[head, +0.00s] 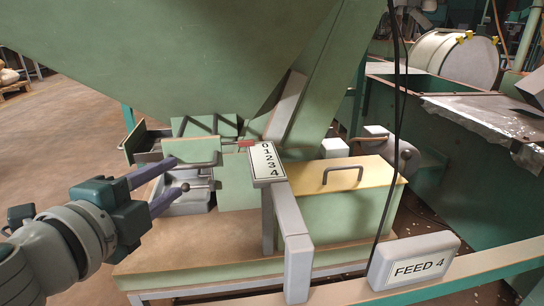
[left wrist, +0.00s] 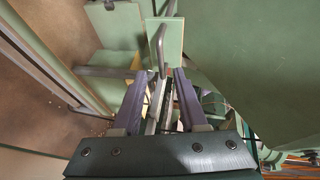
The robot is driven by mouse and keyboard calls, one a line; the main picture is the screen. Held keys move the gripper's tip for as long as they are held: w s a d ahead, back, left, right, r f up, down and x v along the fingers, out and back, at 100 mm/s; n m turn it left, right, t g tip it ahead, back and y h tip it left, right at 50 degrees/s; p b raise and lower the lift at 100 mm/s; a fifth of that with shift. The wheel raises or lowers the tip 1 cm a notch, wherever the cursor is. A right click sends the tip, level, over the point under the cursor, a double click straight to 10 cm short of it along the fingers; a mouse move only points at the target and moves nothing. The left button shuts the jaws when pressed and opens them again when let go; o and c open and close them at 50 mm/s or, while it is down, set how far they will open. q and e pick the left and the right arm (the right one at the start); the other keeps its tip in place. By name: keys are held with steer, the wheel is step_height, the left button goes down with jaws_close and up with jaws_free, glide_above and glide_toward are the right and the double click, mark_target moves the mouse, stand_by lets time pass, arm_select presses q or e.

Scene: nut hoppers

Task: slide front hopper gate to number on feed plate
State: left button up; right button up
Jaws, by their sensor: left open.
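The feed plate (head: 413,262) is white and reads "FEED 4". A white scale plate (head: 267,162) carries the numbers 0 to 4, with 0 at its far end. A red pointer (head: 247,143) lies beside the scale near the 0. The pale green front hopper gate (head: 236,181) has a dark bar handle (head: 195,163); the handle also shows in the left wrist view (left wrist: 158,48). My left gripper (head: 182,177) is open at the handle, its fingers pointing toward the gate. In the left wrist view the handle's near end lies between the fingertips (left wrist: 159,76); contact cannot be told.
A green box with a yellow lid (head: 345,180) stands right of the scale. The large green hopper (head: 190,55) hangs above the gate. A grey post (head: 298,268) and a front rail (head: 470,266) stand nearer. Open floor (head: 60,130) lies to the left.

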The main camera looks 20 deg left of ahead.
mark_target(188, 168)
arm_select(q)
steer(key=b+x, duration=0.1)
steer(key=x, duration=0.6)
steer(key=shift+r+b, duration=0.1)
steer(key=shift+b, duration=0.3)
jaws_close()
stand_by(0.9)
